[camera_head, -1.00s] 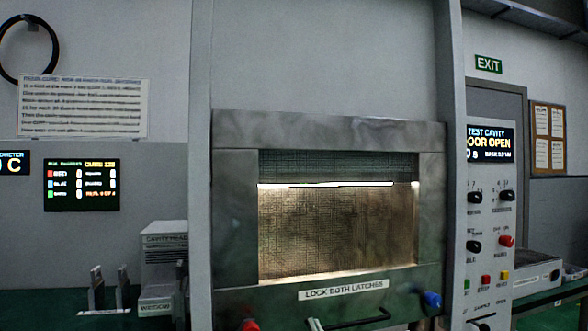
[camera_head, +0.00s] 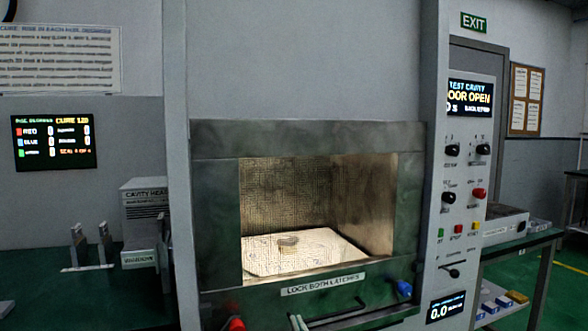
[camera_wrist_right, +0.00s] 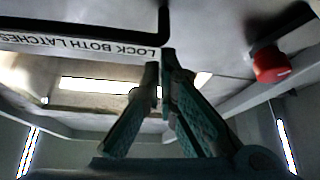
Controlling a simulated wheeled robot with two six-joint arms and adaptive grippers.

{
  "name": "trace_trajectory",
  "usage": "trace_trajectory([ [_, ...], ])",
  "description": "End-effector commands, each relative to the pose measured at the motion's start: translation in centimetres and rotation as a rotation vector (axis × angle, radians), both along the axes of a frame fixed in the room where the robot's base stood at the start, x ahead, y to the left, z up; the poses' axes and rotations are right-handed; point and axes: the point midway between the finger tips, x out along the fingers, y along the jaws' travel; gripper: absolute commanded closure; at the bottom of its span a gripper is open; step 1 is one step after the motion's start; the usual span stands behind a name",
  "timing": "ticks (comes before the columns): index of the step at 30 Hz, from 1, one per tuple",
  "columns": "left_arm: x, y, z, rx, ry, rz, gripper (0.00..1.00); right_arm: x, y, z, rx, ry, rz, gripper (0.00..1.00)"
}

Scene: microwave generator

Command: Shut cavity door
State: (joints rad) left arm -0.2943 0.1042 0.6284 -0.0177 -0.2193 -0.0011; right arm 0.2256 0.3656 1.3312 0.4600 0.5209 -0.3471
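The test cavity (camera_head: 365,200) is lit and its front opening is uncovered. A flat plate (camera_head: 325,245) with a small round object (camera_head: 288,241) lies inside. The panel below the opening carries a "LOCK BOTH LATCHES" label (camera_head: 322,284), a black handle (camera_head: 340,316), a red knob (camera_head: 236,324) and a blue knob (camera_head: 403,288); its tilt is hard to tell. In the right wrist view my right gripper (camera_wrist_right: 162,62) has its fingertips close together at the handle's corner (camera_wrist_right: 164,35). Whether the handle is between them is unclear. My left gripper is not in view.
A green bench (camera_head: 105,295) with a grey box (camera_head: 145,218) and upright metal holders (camera_head: 92,246) is at left. Another bench stands at right.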

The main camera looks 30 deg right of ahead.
Motion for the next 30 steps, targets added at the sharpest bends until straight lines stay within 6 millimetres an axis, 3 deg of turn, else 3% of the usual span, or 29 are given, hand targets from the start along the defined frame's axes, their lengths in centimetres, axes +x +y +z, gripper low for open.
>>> trace_trajectory([
  [10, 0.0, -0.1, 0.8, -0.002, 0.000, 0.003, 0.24, 0.1, 0.3, 0.6, 0.001, 0.004, 0.003, 1.00],
  [17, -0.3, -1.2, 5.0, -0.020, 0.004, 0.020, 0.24, 0.0, 1.6, 4.6, 0.001, 0.000, 0.011, 1.00],
  [24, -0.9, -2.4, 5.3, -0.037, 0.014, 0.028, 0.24, -6.0, 2.5, 0.5, -0.001, 0.004, 0.012, 1.00],
  [30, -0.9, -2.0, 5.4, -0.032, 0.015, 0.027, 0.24, -8.5, 2.7, -1.0, -0.001, 0.000, 0.010, 1.00],
])
